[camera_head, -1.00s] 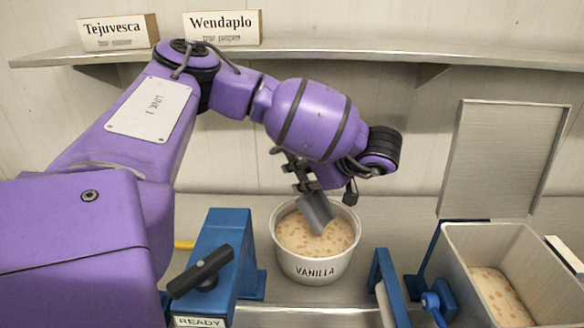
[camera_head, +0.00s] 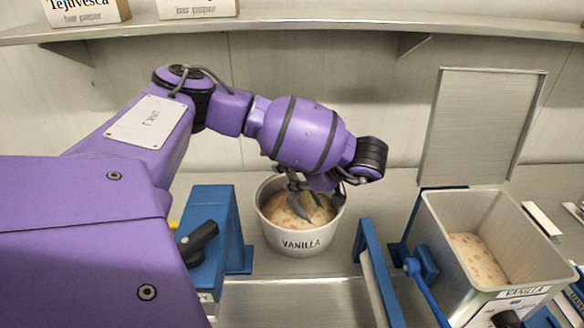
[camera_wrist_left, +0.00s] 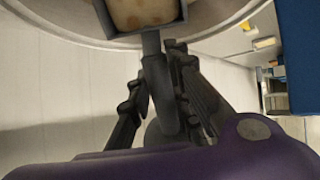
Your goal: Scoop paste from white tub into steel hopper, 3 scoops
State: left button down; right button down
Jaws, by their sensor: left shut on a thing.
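The white tub (camera_head: 300,240), marked VANILLA, stands on the counter and holds tan, lumpy paste (camera_head: 288,212). My left gripper (camera_head: 296,182) is above the tub and shut on a grey scoop (camera_head: 300,207), whose head is down at the paste. In the left wrist view the gripper (camera_wrist_left: 165,85) grips the scoop handle, and tan paste shows within the square scoop head (camera_wrist_left: 182,12); how full it is I cannot tell. The steel hopper (camera_head: 455,262) stands at the right with its lid raised and some paste low inside. My right gripper is not in view.
A blue stand with a black handle (camera_head: 205,238) is left of the tub. A blue frame (camera_head: 370,265) stands between tub and hopper, with a blue lever (camera_head: 425,285) beside the hopper. A shelf (camera_head: 300,28) runs across the back wall above my arm.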

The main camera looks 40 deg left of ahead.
pick_arm(q)
jog(key=shift+s+a+f+h, duration=0.1)
jog(key=shift+a+f+h, duration=0.4)
jog(key=shift+a+h, duration=0.35)
jog(key=a+h, duration=0.1)
jog(key=h, duration=0.1)
jog(key=a+f+h, duration=0.1)
jog(key=a+h, duration=0.1)
jog(key=h, duration=0.1)
jog(key=a+n+h, duration=0.1)
jog(key=a+h, duration=0.1)
jog(key=shift+s+a+f+t+h, duration=0.2)
jog(key=shift+s+f+t+h, duration=0.1)
jog(key=shift+s+t+h, duration=0.1)
jog(key=shift+a+r+h, duration=0.45)
jog(key=shift+a+r, duration=0.2)
jog(key=shift+r, duration=0.25)
jog(key=shift+h, duration=0.4)
jog(key=shift+a+r, duration=0.15)
jog(key=shift+r, duration=1.3)
jog(key=shift+a+r, duration=0.15)
jog(key=shift+r, duration=1.25)
